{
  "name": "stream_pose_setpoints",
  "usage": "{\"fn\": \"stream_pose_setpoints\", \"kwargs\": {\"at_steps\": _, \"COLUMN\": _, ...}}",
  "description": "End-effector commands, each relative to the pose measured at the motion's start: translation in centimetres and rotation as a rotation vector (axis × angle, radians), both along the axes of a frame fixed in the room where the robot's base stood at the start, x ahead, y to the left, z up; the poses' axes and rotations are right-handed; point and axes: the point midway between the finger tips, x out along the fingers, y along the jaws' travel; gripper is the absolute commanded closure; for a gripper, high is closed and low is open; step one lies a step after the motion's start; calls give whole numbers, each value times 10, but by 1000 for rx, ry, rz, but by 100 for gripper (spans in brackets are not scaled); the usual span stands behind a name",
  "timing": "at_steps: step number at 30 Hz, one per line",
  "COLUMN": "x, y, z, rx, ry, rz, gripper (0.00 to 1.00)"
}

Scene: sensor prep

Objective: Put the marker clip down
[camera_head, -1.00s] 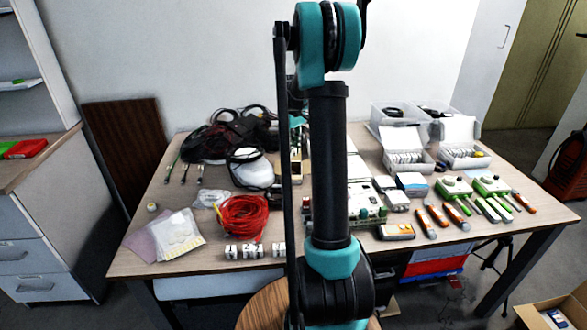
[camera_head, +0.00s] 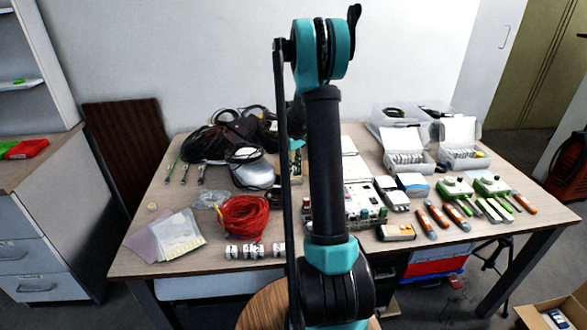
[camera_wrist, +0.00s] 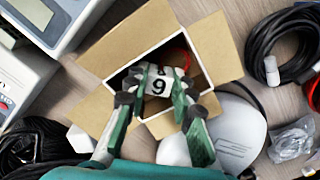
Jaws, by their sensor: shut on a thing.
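The marker clip (camera_wrist: 158,85), a small white piece with a black "9", is between the green fingertips of my gripper (camera_wrist: 158,92) in the wrist view. My gripper is shut on it. Behind the clip in that view is an open cardboard box (camera_wrist: 218,48) with its flaps spread and a red thing partly visible inside. I cannot tell the height of the clip above the box. In the head view my arm hides the gripper and the held clip. Similar white numbered clips (camera_head: 253,251) stand in a row at the table's front edge.
On the table (camera_head: 215,268) are a red cable coil (camera_head: 244,218), plastic bags (camera_head: 178,235), black cables and orange-handled tools (camera_head: 437,216). A white rounded device (camera_wrist: 235,125) lies beside the box. Bare tabletop shows at the front left and front right.

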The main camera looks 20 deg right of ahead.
Motion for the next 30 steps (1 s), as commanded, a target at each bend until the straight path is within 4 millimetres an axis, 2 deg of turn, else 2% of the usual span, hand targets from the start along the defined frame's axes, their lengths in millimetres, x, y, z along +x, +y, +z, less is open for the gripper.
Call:
{"fn": "stream_pose_setpoints", "kwargs": {"at_steps": 2, "x": 0, "y": 0, "z": -2, "rx": 0, "ry": 0, "rz": 0, "gripper": 100}}
{"fn": "stream_pose_setpoints", "kwargs": {"at_steps": 3, "x": 0, "y": 0, "z": -2, "rx": 0, "ry": 0, "rz": 0, "gripper": 72}}
{"fn": "stream_pose_setpoints", "kwargs": {"at_steps": 5, "x": 0, "y": 0, "z": -2, "rx": 0, "ry": 0, "rz": 0, "gripper": 68}}
{"fn": "stream_pose_setpoints", "kwargs": {"at_steps": 13, "x": 0, "y": 0, "z": -1, "rx": 0, "ry": 0, "rz": 0, "gripper": 68}}
{"fn": "stream_pose_setpoints", "kwargs": {"at_steps": 17, "x": 0, "y": 0, "z": 6, "rx": 0, "ry": 0, "rz": 0, "gripper": 68}}
{"fn": "stream_pose_setpoints", "kwargs": {"at_steps": 20, "x": 0, "y": 0, "z": 21, "rx": 0, "ry": 0, "rz": 0, "gripper": 68}}
{"fn": "stream_pose_setpoints", "kwargs": {"at_steps": 30, "x": 0, "y": 0, "z": 89, "rx": 0, "ry": 0, "rz": 0, "gripper": 68}}
